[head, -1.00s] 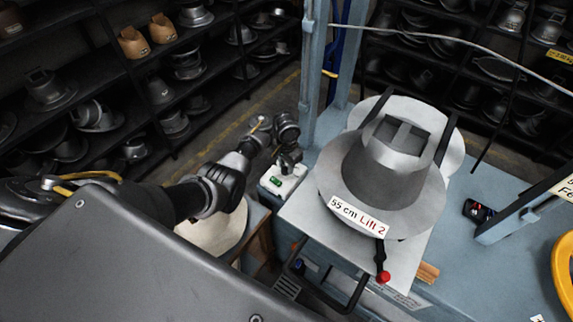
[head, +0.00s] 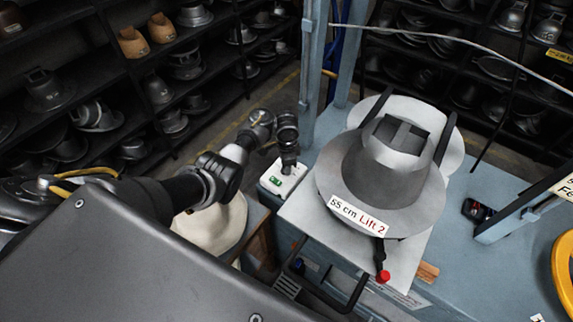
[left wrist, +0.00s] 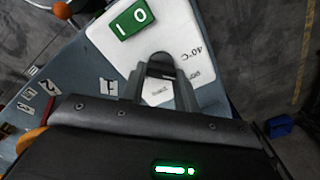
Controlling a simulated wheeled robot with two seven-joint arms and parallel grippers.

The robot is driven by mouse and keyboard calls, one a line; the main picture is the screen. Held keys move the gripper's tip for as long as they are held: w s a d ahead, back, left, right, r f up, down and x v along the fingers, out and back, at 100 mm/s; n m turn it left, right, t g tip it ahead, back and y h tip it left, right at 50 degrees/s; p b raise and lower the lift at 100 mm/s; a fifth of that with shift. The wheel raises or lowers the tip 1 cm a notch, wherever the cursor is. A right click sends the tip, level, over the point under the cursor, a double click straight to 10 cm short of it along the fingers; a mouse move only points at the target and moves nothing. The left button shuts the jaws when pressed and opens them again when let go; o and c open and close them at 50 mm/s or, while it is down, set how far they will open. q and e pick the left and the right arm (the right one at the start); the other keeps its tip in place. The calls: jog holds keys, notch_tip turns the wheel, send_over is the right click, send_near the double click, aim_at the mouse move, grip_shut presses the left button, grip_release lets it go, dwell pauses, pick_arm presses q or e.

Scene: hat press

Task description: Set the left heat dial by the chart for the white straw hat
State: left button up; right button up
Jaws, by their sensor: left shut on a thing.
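The white control box (head: 285,177) with a green switch (head: 276,181) stands at the bench's left corner in the head view. My left gripper (head: 289,165) points down onto its top. In the left wrist view the fingers (left wrist: 160,76) are shut on a dark dial (left wrist: 160,67), which they mostly hide. Beside it are the green switch (left wrist: 132,19) and printed marks, one reading 40 °C. The dial's setting cannot be read. A cream hat (head: 216,223), apparently the straw one, lies left of the box, partly behind my arm. No chart is readable. My right gripper is out of view.
A grey metal hat press form (head: 395,175) labelled "55 cm Lift 2" stands right of the box, with a red-knobbed lever (head: 383,276) in front. A blue post (head: 310,75) rises behind the box. Shelves of hat blocks line the back.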

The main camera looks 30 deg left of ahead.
pick_arm(q)
jog(key=shift+m, duration=0.6)
jog(key=o, duration=1)
